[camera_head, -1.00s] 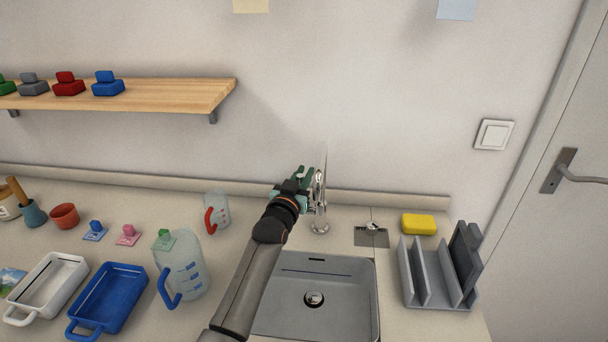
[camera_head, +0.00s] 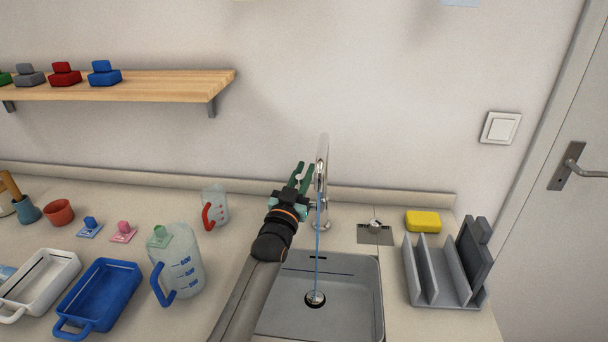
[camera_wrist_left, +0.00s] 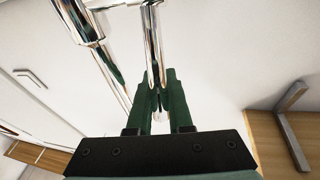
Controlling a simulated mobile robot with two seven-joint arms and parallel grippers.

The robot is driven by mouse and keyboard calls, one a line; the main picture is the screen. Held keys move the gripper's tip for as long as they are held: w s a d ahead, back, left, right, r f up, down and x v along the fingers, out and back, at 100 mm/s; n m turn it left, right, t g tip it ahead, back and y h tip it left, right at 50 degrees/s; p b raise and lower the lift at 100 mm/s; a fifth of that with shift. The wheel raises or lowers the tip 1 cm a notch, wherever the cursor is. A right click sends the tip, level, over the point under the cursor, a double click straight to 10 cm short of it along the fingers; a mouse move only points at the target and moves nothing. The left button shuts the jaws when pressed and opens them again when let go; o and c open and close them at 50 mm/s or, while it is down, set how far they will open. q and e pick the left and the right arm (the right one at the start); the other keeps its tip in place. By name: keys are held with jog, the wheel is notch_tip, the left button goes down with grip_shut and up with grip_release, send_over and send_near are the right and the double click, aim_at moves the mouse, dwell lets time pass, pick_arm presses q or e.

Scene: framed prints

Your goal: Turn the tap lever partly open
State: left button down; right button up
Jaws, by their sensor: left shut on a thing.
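The chrome tap (camera_head: 323,160) stands behind the grey sink (camera_head: 353,302), and a thin blue stream of water (camera_head: 317,255) runs from it to the drain. My left gripper (camera_head: 304,174) is beside the tap on its left, with its green fingers shut on the tap lever. In the left wrist view, the shiny lever (camera_wrist_left: 153,40) runs down between the fingertips (camera_wrist_left: 158,88), and its rounded end shows between the fingers. The tap body (camera_wrist_left: 80,20) is at upper left there. My right gripper is not in view.
A measuring cup (camera_head: 215,206) with a red handle and a large jug (camera_head: 178,262) stand left of my arm. A small plate with a knob (camera_head: 375,232), a yellow sponge (camera_head: 423,221) and a grey rack (camera_head: 437,280) are to the right. A wooden shelf (camera_head: 170,86) hangs at upper left.

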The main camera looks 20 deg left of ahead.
pick_arm(q)
jog(key=c, duration=0.8)
grip_release()
jog(key=shift+c, duration=0.2)
jog(key=v, duration=1.2)
jog(key=shift+s, duration=0.25)
